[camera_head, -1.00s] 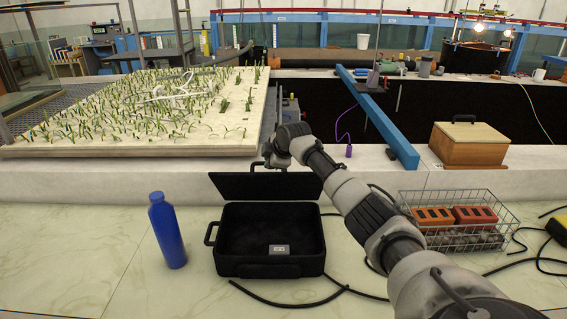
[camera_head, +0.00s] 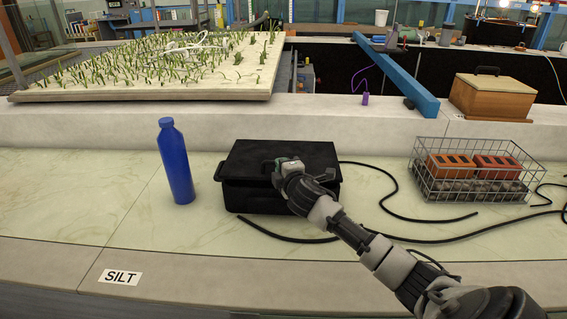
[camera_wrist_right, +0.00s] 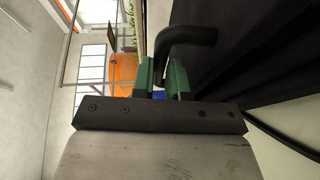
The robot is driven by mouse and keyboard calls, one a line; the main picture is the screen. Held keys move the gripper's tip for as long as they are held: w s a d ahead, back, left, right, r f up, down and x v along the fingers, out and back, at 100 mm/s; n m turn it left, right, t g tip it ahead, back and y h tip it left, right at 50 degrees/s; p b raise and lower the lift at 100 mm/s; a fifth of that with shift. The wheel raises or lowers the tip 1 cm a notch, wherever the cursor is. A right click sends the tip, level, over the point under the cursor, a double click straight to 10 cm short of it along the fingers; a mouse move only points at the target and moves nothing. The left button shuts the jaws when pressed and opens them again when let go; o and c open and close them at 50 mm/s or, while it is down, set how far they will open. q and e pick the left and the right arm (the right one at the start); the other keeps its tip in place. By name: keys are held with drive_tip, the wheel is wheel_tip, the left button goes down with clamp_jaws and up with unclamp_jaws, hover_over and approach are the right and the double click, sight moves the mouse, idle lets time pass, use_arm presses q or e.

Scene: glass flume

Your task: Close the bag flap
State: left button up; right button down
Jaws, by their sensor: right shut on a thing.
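The bag is a black box-shaped case (camera_head: 250,200) on the pale counter. Its flap, a flat black lid (camera_head: 312,152), lies over the opening, and the inside is hidden. I cannot tell if the flap's edge is fully flush all round. My right gripper (camera_head: 281,168) is at the flap's front part, with its arm coming from the lower right. In the right wrist view, my right gripper's green fingers (camera_wrist_right: 161,78) are shut on the flap's black bent handle (camera_wrist_right: 188,38). My left gripper is not in view.
A blue bottle (camera_head: 176,162) stands just left of the case. A wire basket (camera_head: 470,190) with orange blocks is to the right, with black cables (camera_head: 400,205) between. A wooden box (camera_head: 490,98) and a plant tray (camera_head: 150,92) are behind.

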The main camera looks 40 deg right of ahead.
drive_tip(key=shift+s+a+f+b, duration=0.15)
drive_tip(key=shift+f+b, duration=0.35)
drive_tip(key=shift+f, duration=0.3)
drive_tip(key=shift+s+a+f+b, duration=0.15)
drive_tip(key=shift+f+b, duration=0.3)
drive_tip(key=shift+f, duration=0.3)
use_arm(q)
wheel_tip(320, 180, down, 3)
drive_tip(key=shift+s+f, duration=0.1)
use_arm(e)
drive_tip(key=shift+f, duration=0.15)
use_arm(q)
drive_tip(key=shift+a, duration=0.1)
use_arm(e)
drive_tip(key=shift+f, duration=0.15)
drive_tip(key=c, duration=1.1)
unclamp_jaws()
drive_tip(key=shift+s, duration=0.15)
drive_tip(key=v, duration=1)
drive_tip(key=shift+s+r, duration=0.25)
